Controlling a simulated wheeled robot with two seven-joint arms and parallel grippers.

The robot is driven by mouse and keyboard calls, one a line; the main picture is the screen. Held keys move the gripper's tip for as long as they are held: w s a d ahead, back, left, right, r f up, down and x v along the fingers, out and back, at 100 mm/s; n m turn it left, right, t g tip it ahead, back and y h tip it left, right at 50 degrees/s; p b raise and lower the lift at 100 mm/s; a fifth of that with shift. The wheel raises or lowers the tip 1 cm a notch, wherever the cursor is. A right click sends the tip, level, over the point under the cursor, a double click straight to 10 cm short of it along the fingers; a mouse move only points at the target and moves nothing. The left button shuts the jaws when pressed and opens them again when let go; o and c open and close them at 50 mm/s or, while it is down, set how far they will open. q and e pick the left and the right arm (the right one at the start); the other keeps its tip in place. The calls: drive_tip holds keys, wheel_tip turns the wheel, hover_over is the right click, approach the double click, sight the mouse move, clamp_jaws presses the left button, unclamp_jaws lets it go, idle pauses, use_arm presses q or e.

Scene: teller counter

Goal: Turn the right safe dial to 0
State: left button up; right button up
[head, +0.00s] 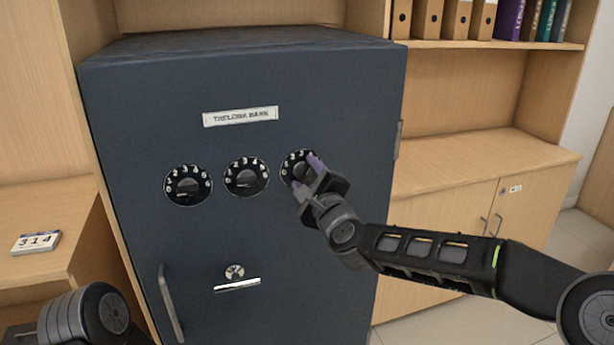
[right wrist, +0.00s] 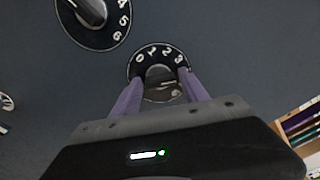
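The right safe dial (head: 291,161) is a black round dial with white numerals on the dark blue safe front. In the right wrist view the right dial (right wrist: 147,52) shows 0, 1, 2 and 3 along its upper rim; its lower part is partly hidden. My right gripper (head: 307,174) is at this dial. Its two purple fingers stand apart, one on each side of the dial's knob (right wrist: 159,74), in the right wrist view (right wrist: 160,77). I cannot tell whether they touch the knob. The dial's pointer is not clear. My left gripper is out of view.
The middle dial (head: 246,177) and left dial (head: 188,185) sit beside it on the safe (head: 150,110). Below are a keyhole (head: 235,272) and a door handle (head: 171,303). Wooden cabinets (head: 440,215) stand right.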

clamp_jaws()
idle(0.3)
